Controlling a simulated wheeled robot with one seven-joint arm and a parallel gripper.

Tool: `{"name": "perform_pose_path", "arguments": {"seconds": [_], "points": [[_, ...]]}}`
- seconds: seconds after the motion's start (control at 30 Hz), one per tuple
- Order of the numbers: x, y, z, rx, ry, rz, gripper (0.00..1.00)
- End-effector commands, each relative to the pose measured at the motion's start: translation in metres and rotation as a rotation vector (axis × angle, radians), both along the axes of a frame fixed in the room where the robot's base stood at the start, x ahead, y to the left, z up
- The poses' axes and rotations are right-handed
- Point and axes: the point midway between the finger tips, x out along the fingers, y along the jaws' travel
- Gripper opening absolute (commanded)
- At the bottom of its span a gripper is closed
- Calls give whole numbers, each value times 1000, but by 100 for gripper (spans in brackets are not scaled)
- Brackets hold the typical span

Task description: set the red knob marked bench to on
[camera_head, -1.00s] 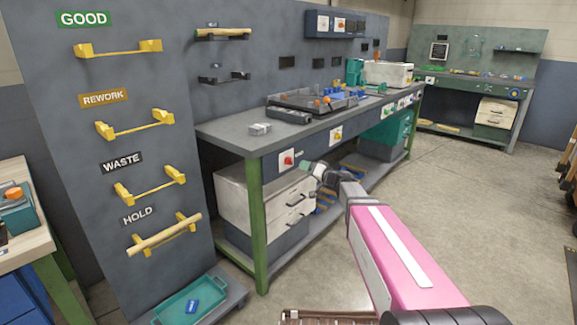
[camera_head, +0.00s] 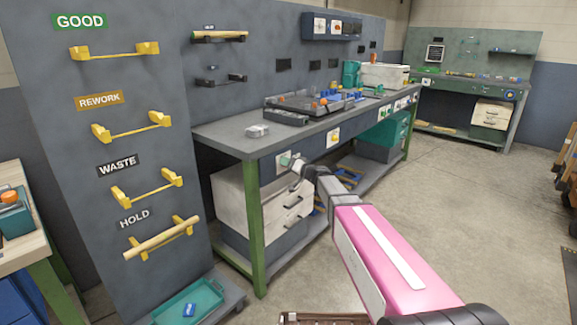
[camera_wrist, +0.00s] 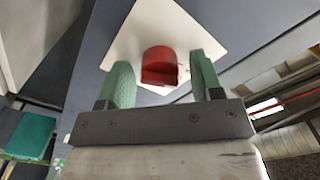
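The red knob (camera_wrist: 159,66) sits on a white square plate (camera_wrist: 190,30) on the front of the grey workbench (camera_head: 236,137). In the wrist view my gripper (camera_wrist: 163,72) is open, with one green finger on each side of the knob. The knob shows between the fingers, with small gaps at its sides. In the head view my gripper (camera_head: 287,161) is at the plate (camera_head: 281,167) and covers the knob. Any lettering by the knob cannot be read.
A white plate with a yellow knob (camera_head: 333,138) is farther right along the bench front. White drawers (camera_head: 285,203) stand under the bench. A panel with yellow rod holders (camera_head: 150,188) stands at left, and a teal tray (camera_head: 188,303) lies low in front of it.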

Motion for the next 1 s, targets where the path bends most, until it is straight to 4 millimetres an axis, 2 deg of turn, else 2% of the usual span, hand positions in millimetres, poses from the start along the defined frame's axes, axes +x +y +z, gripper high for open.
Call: {"name": "perform_pose_path", "arguments": {"seconds": [0.03, 0.1, 0.13, 0.57, 1.0], "points": [[0, 0, 0, 0, 0, 0, 43], [0, 0, 0, 0, 0, 0, 20], [0, 0, 0, 0, 0, 0, 13], [0, 0, 0, 41, 53, 0, 14], [0, -1, -1, 250, 321, -1, 14]]}}
